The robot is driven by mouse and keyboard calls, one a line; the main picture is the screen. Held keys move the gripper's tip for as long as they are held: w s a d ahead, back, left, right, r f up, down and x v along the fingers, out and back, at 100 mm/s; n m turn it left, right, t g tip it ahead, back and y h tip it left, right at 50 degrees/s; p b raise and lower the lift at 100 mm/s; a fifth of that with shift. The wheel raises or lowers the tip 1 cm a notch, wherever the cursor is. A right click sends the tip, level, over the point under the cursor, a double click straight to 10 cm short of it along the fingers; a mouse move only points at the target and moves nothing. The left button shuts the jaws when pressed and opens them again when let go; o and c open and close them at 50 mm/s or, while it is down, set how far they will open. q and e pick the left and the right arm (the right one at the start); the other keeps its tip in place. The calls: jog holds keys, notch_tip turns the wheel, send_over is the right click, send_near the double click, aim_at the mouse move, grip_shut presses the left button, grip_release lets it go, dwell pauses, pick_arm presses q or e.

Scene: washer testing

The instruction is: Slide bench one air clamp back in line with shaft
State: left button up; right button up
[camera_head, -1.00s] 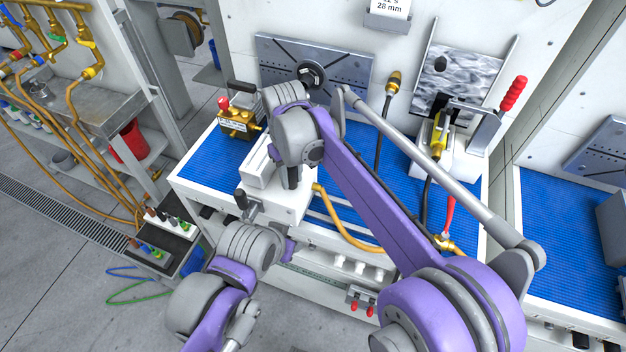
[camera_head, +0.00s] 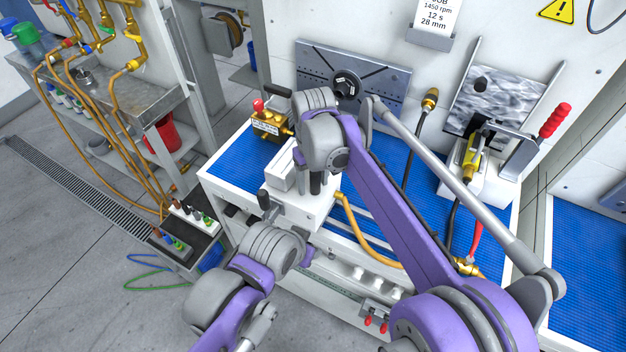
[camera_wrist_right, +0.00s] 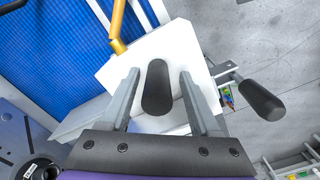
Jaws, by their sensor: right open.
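The air clamp (camera_head: 312,207) is a white block on rails on bench one, with a yellow hose at its side. In the right wrist view the clamp's white top (camera_wrist_right: 180,45) carries an upright dark handle (camera_wrist_right: 157,88). My right gripper (camera_wrist_right: 158,74) is open, with one finger on each side of this handle and a gap on both sides. In the head view my right arm mostly covers the gripper and handle. The shaft's dark round chuck (camera_head: 346,84) is on a grey plate behind the clamp. My left arm is at the lower left; its gripper cannot be made out.
A dark side handle (camera_head: 264,198) sticks out left of the clamp. A brass unit with a red knob (camera_head: 268,122) stands at the bench's back left. A fixture with a red-handled lever (camera_head: 554,120) stands at the right. Blue matting (camera_head: 225,165) covers the bench.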

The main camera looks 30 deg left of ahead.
notch_tip(320, 180, up, 11)
jog(key=shift+f+p, duration=0.1)
jog(key=shift+p, duration=0.2)
dwell(0.8)
jog(key=shift+d, duration=0.2)
jog(key=d+f+m+t+y, duration=0.15)
jog(key=d+m, duration=0.35)
jog(key=d, duration=1.8)
jog(key=s+d+f+m+t, duration=0.2)
jog(key=s+d+f, duration=0.3)
jog(key=d, duration=0.3)
jog(key=s+d+f+m+t+h, duration=0.1)
jog(key=s+d+f+m+t, duration=0.1)
jog(key=s+d+f+m, duration=0.2)
jog(key=s+d+f, duration=0.2)
jog(key=s+d, duration=0.2)
jog(key=d, duration=0.1)
jog(key=shift+f, duration=0.2)
jog(key=shift+d+h, duration=0.1)
jog(key=shift+h, duration=0.15)
